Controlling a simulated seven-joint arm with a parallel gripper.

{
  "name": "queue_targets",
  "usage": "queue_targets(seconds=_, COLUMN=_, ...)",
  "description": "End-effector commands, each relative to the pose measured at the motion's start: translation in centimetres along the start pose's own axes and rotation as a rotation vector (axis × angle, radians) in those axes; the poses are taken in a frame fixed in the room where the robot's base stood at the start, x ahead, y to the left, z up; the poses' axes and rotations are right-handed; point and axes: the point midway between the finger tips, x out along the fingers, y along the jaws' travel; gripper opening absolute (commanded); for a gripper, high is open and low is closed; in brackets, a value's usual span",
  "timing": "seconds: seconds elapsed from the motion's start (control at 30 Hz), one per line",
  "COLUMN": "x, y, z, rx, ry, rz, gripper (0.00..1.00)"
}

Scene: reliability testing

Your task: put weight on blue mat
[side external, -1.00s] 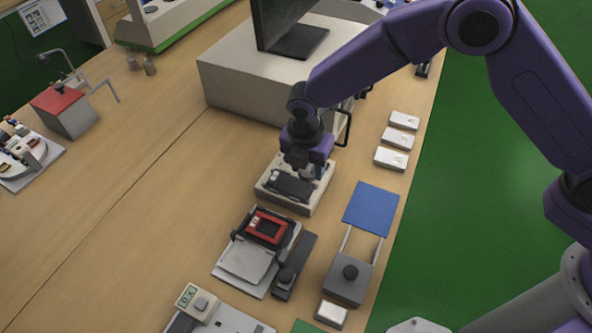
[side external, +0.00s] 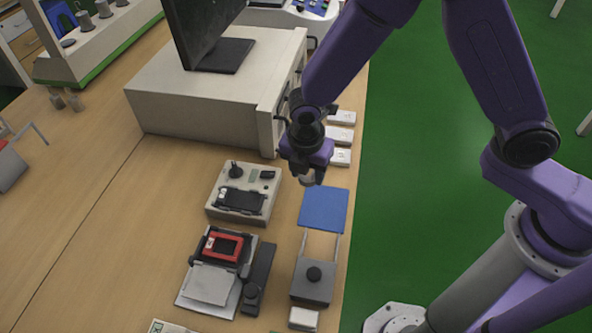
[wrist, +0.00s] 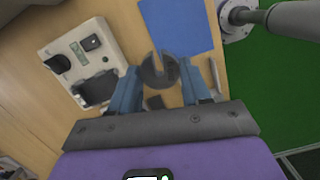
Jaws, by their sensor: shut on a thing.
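My gripper (side external: 308,172) is shut on a small grey weight (side external: 306,179). In the wrist view the weight (wrist: 150,74) is a round slotted disc between the two fingertips. The blue mat (side external: 324,211) lies flat near the table's right edge. My gripper holds the weight above the table, by the mat's far left corner in the side view. The mat also shows at the top of the wrist view (wrist: 178,25), beyond the weight and apart from it. The weight's height above the table is hard to judge.
A beige fixture (side external: 214,207) holding a dark phone-like device stands left of the mat. A grey block with a black knob (side external: 312,288) and two rails is in front of it. White boxes (side external: 341,135) and a large beige instrument (side external: 200,95) stand behind.

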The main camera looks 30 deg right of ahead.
Motion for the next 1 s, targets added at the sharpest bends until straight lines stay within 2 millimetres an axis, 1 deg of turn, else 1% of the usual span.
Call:
queue_targets(seconds=0.03, x=1.7, y=-0.4, z=1.3, rx=0.054, ry=-0.003, rz=-0.016, gripper=0.1)
queue_targets(seconds=0.1, x=3.6, y=-0.8, z=2.6, rx=0.123, ry=-0.003, rz=-0.027, gripper=0.1)
queue_targets(seconds=0.2, x=6.0, y=-1.6, z=4.1, rx=0.21, ry=0.002, rz=-0.041, gripper=0.1)
queue_targets(seconds=0.3, x=7.6, y=-2.2, z=5.2, rx=0.273, ry=0.008, rz=-0.051, gripper=0.1)
queue_targets(seconds=0.4, x=8.6, y=-2.6, z=5.7, rx=0.311, ry=0.013, rz=-0.057, gripper=0.1)
queue_targets(seconds=0.5, x=9.1, y=-2.8, z=5.8, rx=0.324, ry=0.015, rz=-0.058, gripper=0.1)
queue_targets(seconds=0.63, x=9.8, y=-2.8, z=5.7, rx=0.325, ry=0.014, rz=-0.058, gripper=0.1)
queue_targets(seconds=1.0, x=12.4, y=-2.8, z=5.3, rx=0.323, ry=0.014, rz=-0.058, gripper=0.1)
